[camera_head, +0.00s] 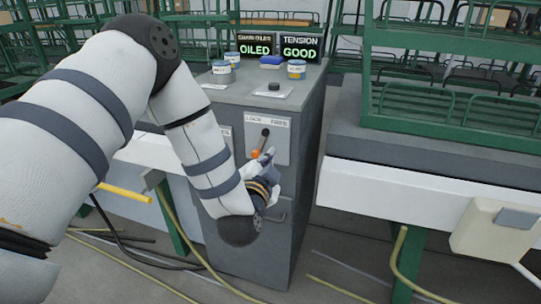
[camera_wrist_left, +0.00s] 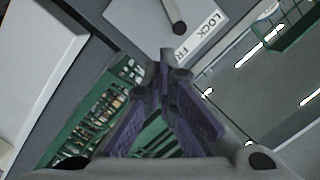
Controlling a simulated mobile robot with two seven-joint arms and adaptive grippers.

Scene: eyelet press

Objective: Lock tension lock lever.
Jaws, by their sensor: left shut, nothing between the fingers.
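The tension lock lever is a short dark lever with an orange knob (camera_head: 255,153) on a light plate (camera_head: 281,150) on the grey cabinet front. The label above it reads LOCK at left and FREE at right. The lever hangs down, leaning slightly left. My left gripper (camera_head: 269,154) is shut and empty, just right of the knob; I cannot tell whether it touches. In the left wrist view my shut fingertips (camera_wrist_left: 168,58) lie below the dark pivot end of the lever (camera_wrist_left: 176,20); the knob is out of frame. My right gripper is not in view.
The grey cabinet (camera_head: 300,190) carries several small tins, a blue block (camera_head: 271,62) and displays reading OILED (camera_head: 255,49) and TENSION GOOD (camera_head: 300,48). Green racks (camera_head: 455,100) stand at right, and cables lie on the floor.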

